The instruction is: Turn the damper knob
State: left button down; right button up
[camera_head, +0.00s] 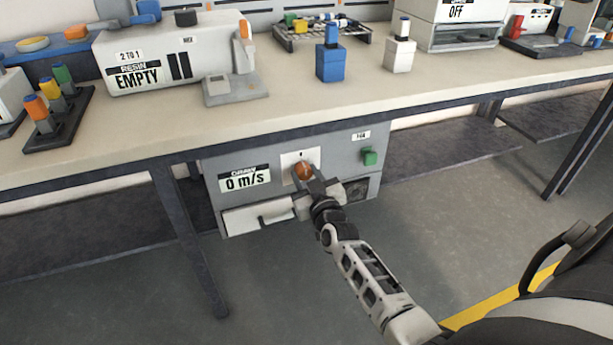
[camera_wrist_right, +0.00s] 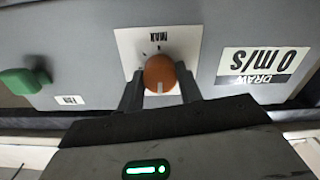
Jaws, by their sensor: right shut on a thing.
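The damper knob (camera_head: 304,171) is a round orange-brown knob on a white plate on the front of a grey box below the bench. In the right wrist view the knob (camera_wrist_right: 159,74) shows a pale pointer mark at its lower edge, and the plate reads MAX. My right gripper (camera_head: 306,178) is at the knob, with one finger on each side of it, shut on it. In the right wrist view both fingers of the gripper (camera_wrist_right: 160,88) flank the knob. My left gripper is not in view.
The grey box carries a display (camera_head: 245,180) reading DRAW 0 m/s, a green switch (camera_head: 369,157) labelled FAN and a drawer (camera_head: 258,216) with a handle. The bench top (camera_head: 290,95) above holds a resin machine (camera_head: 165,55) reading EMPTY and a blue bottle (camera_head: 330,63). A bench leg (camera_head: 190,240) stands left.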

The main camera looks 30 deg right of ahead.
jog(key=shift+m, duration=0.9)
jog(key=m+p, duration=0.1)
jog(key=m, duration=0.2)
jog(key=shift+m, duration=0.3)
jog(key=m, duration=0.3)
jog(key=shift+f+m, duration=0.1)
jog(key=shift+m, duration=1.1)
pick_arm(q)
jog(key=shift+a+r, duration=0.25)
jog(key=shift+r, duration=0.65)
pick_arm(e)
jog(key=shift+m, duration=0.3)
jog(key=o, duration=1)
jog(key=shift+s, duration=0.1)
